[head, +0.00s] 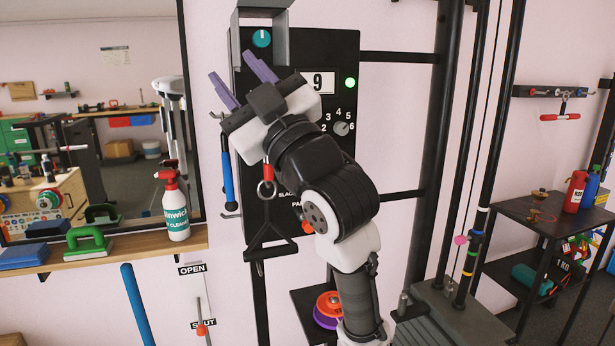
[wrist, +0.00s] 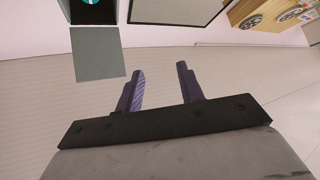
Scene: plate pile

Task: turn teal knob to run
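The teal knob (head: 262,38) is at the top of the black panel (head: 336,46), with a pale mark on its face. A grey bracket (head: 282,45) surrounds it above and at the sides. My gripper (head: 231,65) is below and left of the knob in the head view, fingers parted, with nothing between them. In the wrist view the purple fingers (wrist: 161,70) are apart. The knob's lower edge (wrist: 90,2) shows at the top left of that view, cut off by the frame. No label reading "run" can be made out.
The panel also has a display reading 9 (head: 318,82), a green light (head: 350,83) and a numbered grey dial (head: 341,128). A mirror (head: 190,100) is at the left, above a shelf (head: 150,249) with a spray bottle (head: 174,207).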

